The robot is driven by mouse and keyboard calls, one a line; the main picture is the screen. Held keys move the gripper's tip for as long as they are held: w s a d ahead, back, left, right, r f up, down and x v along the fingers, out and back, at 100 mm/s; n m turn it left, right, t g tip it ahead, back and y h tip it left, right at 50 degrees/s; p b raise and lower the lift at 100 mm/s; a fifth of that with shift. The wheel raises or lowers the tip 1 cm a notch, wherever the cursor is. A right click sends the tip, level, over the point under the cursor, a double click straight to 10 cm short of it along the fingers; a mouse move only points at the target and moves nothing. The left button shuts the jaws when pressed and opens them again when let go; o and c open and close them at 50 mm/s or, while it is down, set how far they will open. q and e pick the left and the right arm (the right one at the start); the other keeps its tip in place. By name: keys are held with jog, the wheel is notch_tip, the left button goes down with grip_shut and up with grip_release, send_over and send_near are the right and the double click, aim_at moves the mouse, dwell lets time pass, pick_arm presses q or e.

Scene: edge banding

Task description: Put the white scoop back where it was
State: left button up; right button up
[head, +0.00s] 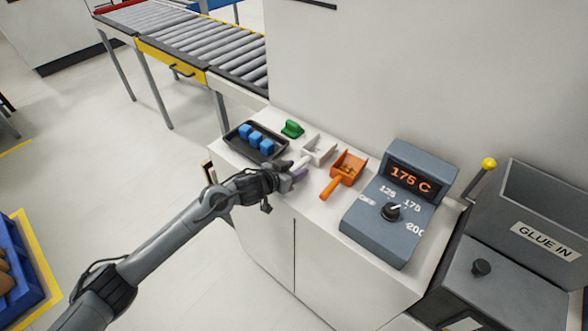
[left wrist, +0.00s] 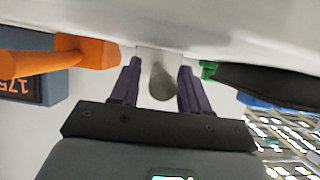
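The white scoop (head: 319,150) lies on the white counter top between the green object and the orange scoop, with its handle towards my left gripper. My left gripper (head: 293,174) is at the handle end. In the left wrist view the scoop's handle (left wrist: 161,82) lies between the two dark purple fingers of the gripper (left wrist: 158,84). A gap shows on each side of the handle, so the fingers are open around it and not closed on it. My right gripper is in neither view.
The orange scoop (head: 346,172) lies close to the right of the white one. A black tray (head: 235,143) with blue cubes (head: 256,139) and a green object (head: 292,129) are to the left and behind. A grey temperature control box (head: 384,238) reading 175 C stands farther right.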

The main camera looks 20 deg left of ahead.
pick_arm(q)
jog(key=shift+o, duration=0.4)
jog(key=shift+s+a+r, duration=0.15)
jog(key=shift+s+r, duration=0.2)
jog(key=p+v, duration=0.2)
jog(key=v, duration=0.9)
jog(key=s+d+f+n+g+y, duration=0.1)
jog(key=s+d+f+g+y, duration=0.3)
jog(key=s+f, duration=0.65)
jog(key=s+f+g, duration=0.1)
jog(key=s+g, duration=0.1)
jog(key=s, duration=0.9)
jog(key=s+a+f+g, duration=0.1)
jog(key=s+f+g, duration=0.1)
jog(key=s, duration=0.8)
jog(key=shift+s+a+n+g, duration=0.3)
jog(key=shift+s+a+n, duration=0.05)
jog(key=shift+s+n, duration=0.05)
